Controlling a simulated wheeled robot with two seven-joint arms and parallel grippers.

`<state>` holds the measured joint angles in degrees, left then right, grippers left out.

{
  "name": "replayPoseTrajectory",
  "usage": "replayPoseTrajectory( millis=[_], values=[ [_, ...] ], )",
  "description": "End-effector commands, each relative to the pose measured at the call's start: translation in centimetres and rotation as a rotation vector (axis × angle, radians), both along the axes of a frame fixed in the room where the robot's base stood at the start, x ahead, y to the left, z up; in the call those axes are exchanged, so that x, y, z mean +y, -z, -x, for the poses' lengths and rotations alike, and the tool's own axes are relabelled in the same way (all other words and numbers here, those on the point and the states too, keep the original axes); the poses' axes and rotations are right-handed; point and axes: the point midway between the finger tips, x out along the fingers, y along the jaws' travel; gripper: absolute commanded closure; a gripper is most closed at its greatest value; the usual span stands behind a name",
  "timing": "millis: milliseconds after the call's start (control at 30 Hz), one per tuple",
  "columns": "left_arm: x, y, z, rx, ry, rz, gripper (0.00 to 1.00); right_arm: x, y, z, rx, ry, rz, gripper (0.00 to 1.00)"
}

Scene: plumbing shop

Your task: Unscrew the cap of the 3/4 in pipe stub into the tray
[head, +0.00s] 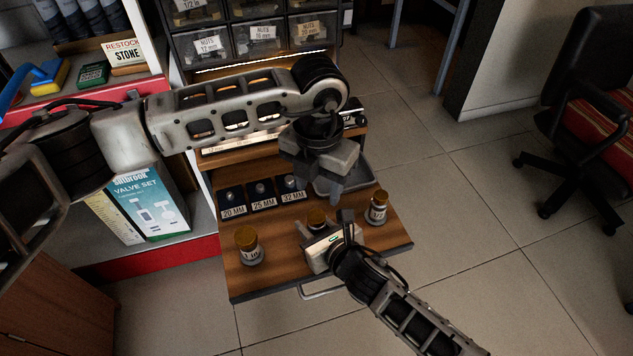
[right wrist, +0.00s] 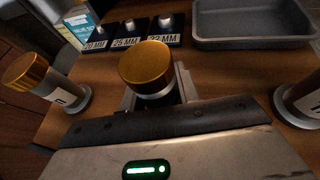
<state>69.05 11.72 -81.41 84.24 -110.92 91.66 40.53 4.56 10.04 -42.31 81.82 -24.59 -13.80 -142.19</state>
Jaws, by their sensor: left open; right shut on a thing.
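Three upright pipe stubs with brass-coloured caps stand on the wooden board: a left stub (head: 249,250), a middle stub whose cap (head: 316,216) also shows in the right wrist view (right wrist: 146,64), and a right stub (head: 377,210). Their size labels are not readable, so I cannot tell which is 3/4 in. My right gripper (head: 325,223) is shut on the middle stub below its cap. My left gripper (head: 318,184) is open, pointing down above the board, behind the middle stub and partly in front of the grey tray (head: 362,178). The tray (right wrist: 250,43) looks empty in the right wrist view.
Dark holders (head: 262,195) marked 20, 25 and 32 MM stand left of the tray. Drawers of nuts (head: 262,38) rise behind. A valve set box (head: 150,210) stands on the shelf at left.

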Motion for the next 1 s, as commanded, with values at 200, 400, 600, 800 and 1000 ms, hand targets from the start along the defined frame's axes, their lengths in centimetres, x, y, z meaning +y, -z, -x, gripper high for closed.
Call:
replayPoseTrajectory(
  millis=[200, 400, 600, 800, 1000],
  values=[
    [-0.05, 0.00, 0.03, -0.002, 0.540, 0.000, 0.51, -0.03, 0.05, 0.03, 0.000, 0.000, 0.001, 1.00],
    [-0.01, 0.02, 0.03, -0.002, 1.040, -0.001, 0.51, -0.03, 0.06, 0.03, 0.001, 0.000, 0.002, 1.00],
    [0.06, 0.04, 0.02, -0.002, 1.538, -0.003, 0.51, -0.04, 0.07, 0.03, 0.001, 0.001, 0.002, 1.00],
    [0.14, 0.05, -0.01, -0.003, 1.974, -0.003, 0.51, -0.04, 0.07, 0.03, 0.001, 0.001, 0.002, 1.00],
    [0.24, 0.05, -0.05, -0.002, 2.232, -0.004, 0.51, -0.04, 0.07, 0.03, 0.001, 0.001, 0.002, 1.00]
  ],
)
